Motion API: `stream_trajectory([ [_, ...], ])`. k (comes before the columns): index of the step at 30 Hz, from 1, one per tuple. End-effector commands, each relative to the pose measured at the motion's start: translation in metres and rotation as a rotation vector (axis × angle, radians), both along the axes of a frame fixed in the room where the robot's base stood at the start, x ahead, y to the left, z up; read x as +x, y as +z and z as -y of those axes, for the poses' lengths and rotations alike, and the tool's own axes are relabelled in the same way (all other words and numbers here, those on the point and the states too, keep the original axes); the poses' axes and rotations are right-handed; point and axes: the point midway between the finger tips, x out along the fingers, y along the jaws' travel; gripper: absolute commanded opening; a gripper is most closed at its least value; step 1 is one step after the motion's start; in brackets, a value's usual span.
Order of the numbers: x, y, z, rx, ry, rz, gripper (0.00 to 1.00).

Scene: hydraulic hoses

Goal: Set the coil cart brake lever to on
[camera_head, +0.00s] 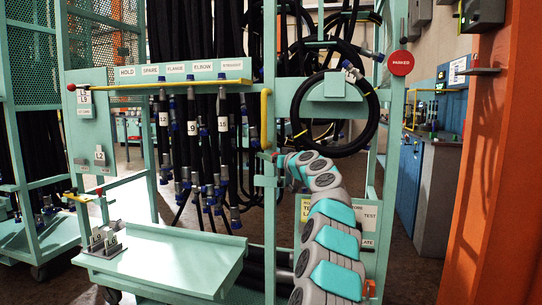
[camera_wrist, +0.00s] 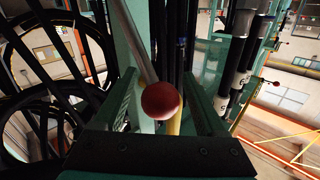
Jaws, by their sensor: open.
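The coil cart is a mint-green frame (camera_head: 90,76) with a large black coiled hose (camera_head: 373,110) hung on its right panel. A round red PARKED disc (camera_head: 400,62) is at that panel's upper right edge. In the wrist view, a lever with a red ball knob (camera_wrist: 160,101) on a metal rod (camera_wrist: 134,38) shows between my fingers. My gripper (camera_wrist: 163,82) is open, with a finger on each side of the knob; I cannot tell whether either touches it. In the head view, my gripper's fingers are hidden at the far end of my arm, near the cart's middle post (camera_head: 269,210).
A yellow bar (camera_head: 160,84) and hanging black hoses (camera_head: 192,130) are left of my arm. A green tray (camera_head: 190,262) extends at the lower left. An orange post (camera_head: 500,180) stands at the right. Floor (camera_head: 407,260) shows between the cart and that post.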

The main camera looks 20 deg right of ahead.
Motion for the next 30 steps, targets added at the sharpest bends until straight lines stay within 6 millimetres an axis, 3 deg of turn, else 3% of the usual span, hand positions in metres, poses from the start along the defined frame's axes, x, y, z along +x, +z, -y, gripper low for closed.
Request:
stream_trajectory([
  [10, 0.0015, -0.0012, -0.0006, 0.001, 0.001, -0.001, 0.72],
  [30, 0.0014, -0.0014, -0.0004, 0.0, 0.0, -0.002, 0.0],
])
